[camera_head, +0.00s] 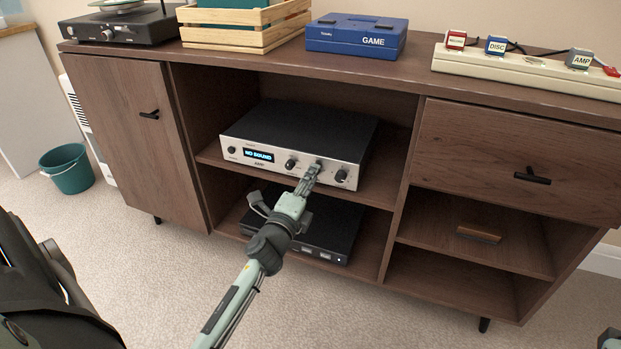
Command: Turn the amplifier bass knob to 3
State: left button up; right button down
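The amplifier (262,138) sits on the upper middle shelf of the cabinet. It has a black top and a silver front, and its display (258,154) reads "NO SOUND". A small knob (231,150) is left of the display; another knob (290,164) and one more (340,176) show on the right half. My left gripper (314,170) is at the front panel between these two, its fingertips at or against a knob they largely hide. The knob labels and settings are too small to read. I cannot tell whether the fingers are closed on it.
A black device (335,225) lies on the shelf below, partly behind my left arm. On top stand a turntable (120,25), a wooden crate (235,35), a blue GAME box (356,36) and a power strip (520,70). A teal bucket (68,170) stands on the floor.

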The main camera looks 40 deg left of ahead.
pick_arm(q)
jog(key=shift+o, duration=1.3)
jog(key=v, duration=0.7)
jog(key=shift+s, duration=0.25)
